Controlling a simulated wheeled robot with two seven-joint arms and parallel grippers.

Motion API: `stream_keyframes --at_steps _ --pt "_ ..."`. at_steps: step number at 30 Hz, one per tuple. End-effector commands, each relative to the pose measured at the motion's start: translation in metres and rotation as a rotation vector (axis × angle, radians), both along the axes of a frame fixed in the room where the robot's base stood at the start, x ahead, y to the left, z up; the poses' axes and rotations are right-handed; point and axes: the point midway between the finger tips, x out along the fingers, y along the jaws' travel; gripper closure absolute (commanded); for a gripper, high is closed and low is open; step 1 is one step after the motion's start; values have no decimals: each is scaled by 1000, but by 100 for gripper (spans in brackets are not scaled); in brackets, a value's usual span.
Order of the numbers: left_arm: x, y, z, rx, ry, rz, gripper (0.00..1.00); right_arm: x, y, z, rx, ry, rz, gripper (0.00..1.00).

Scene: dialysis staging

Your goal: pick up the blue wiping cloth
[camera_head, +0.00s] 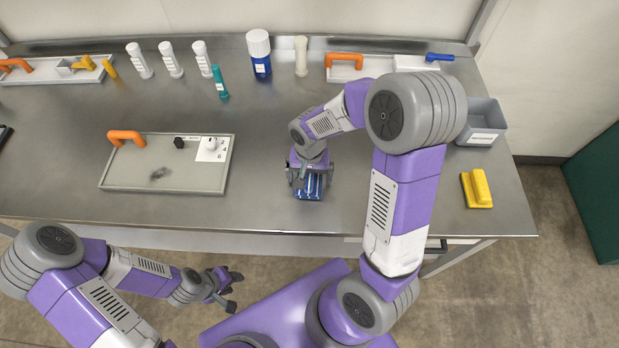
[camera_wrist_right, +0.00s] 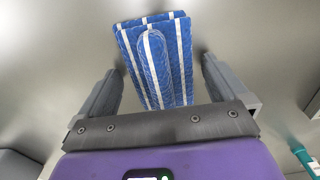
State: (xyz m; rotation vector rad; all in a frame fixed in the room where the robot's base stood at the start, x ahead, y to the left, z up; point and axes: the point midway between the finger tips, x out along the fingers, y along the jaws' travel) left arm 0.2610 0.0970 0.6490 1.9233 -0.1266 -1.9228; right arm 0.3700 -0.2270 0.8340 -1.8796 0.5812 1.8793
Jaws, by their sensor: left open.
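The blue wiping cloth (camera_head: 310,188) is folded, with white stripes, and lies on the steel table near its front edge. In the right wrist view the cloth (camera_wrist_right: 160,62) lies ahead of and between the fingers. My right gripper (camera_head: 308,176) is over the cloth, pointing down. In the wrist view its two fingers (camera_wrist_right: 160,88) stand wide apart, one on each side of the cloth, with gaps, so it is open. The gripper partly hides the cloth in the head view. My left gripper (camera_head: 226,290) is open and empty, in front of the table at lower left.
A grey tray (camera_head: 120,178) with an orange handle stands left of the cloth. A grey bin (camera_head: 482,124) and a yellow object (camera_head: 476,188) are at the right.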

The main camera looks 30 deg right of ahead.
Motion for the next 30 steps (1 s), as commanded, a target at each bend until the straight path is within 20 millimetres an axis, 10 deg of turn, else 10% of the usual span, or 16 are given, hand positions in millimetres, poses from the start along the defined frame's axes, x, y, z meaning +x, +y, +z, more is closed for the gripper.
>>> stream_keyframes --at_steps 11,20,30 --pt "0 0 0 0 0 0 57 0 0 0 0 0 0 56" --pt "0 0 3 0 0 0 57 1 0 9 1 -3 1 56" --pt "0 0 26 0 0 0 57 1 0 75 1 -4 1 56"
